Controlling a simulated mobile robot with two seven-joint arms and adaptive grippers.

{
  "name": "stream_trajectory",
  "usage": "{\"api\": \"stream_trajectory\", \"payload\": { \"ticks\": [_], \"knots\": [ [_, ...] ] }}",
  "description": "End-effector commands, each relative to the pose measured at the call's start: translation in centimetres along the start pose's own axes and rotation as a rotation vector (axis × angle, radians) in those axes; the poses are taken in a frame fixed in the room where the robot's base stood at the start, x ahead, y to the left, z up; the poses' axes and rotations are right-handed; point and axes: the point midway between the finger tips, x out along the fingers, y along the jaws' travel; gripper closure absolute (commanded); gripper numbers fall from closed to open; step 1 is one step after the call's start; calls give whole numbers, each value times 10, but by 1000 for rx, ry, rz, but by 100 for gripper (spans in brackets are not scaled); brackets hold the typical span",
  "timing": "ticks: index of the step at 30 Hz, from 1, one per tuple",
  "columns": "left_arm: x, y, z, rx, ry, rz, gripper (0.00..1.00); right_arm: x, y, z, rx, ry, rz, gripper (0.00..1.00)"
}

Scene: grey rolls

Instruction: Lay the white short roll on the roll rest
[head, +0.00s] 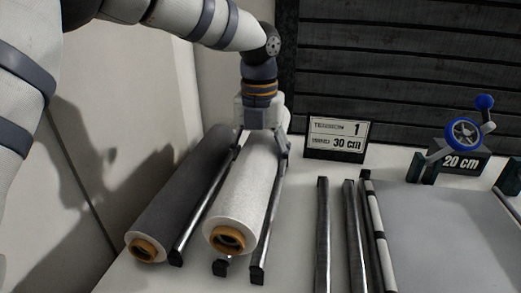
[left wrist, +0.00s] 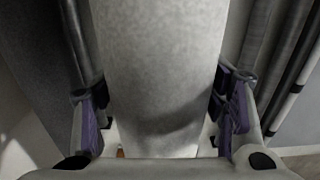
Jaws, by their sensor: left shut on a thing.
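The white short roll (head: 243,195) has a pale speckled surface and an orange-brown core at its near end. It lies lengthwise over dark rails (head: 259,268) at the left of the table; I cannot tell whether it touches them. My left gripper (head: 260,150) is shut on the roll's far part from above, one finger on each side. In the left wrist view the roll (left wrist: 160,65) runs between the two purple-padded fingers (left wrist: 162,120). A pair of bare parallel rails (head: 323,235), possibly the roll rest, stands to the right. My right gripper is not in view.
A dark grey roll (head: 178,200) lies close on the left. At the right are a grey mat (head: 450,230), a black-and-white strip (head: 378,235), a 20 cm sign (head: 465,163) and a blue handwheel (head: 464,134).

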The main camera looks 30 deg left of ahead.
Motion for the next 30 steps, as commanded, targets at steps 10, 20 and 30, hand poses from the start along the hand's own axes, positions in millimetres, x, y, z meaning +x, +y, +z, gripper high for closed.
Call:
{"api": "stream_trajectory", "payload": {
  "ticks": [10,20,30],
  "knots": [
    [52,0,-1,-1,4,0,81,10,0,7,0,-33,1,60],
    [68,0,0,-2,2,0,81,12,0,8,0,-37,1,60],
    [68,0,0,-2,1,0,12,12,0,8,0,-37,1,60]
  ]
}}
